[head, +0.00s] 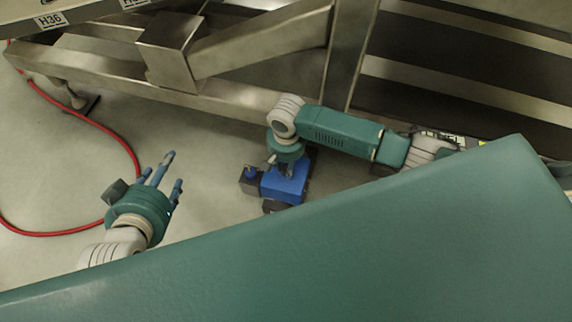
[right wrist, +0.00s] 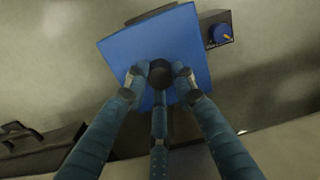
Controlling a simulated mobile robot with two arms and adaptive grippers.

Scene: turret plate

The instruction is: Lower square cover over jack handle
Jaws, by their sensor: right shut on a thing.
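The square cover is a blue plate with a dark round knob; it fills the upper middle of the right wrist view (right wrist: 150,40). It also shows in the head view (head: 285,184), below my right gripper (head: 286,160). In the right wrist view my right gripper's fingers (right wrist: 158,78) are closed around the knob. The jack handle cannot be made out; it may be hidden under the cover. I cannot tell whether the cover rests on anything. My left gripper (head: 164,177) is empty, with its fingers spread, left of the cover and apart from it.
A dark box with a blue knob (head: 250,178) sits just left of the cover; it also shows in the right wrist view (right wrist: 218,31). A metal frame beam (head: 190,98) runs behind. A red hose (head: 110,130) lies on the floor at left. A teal surface fills the foreground.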

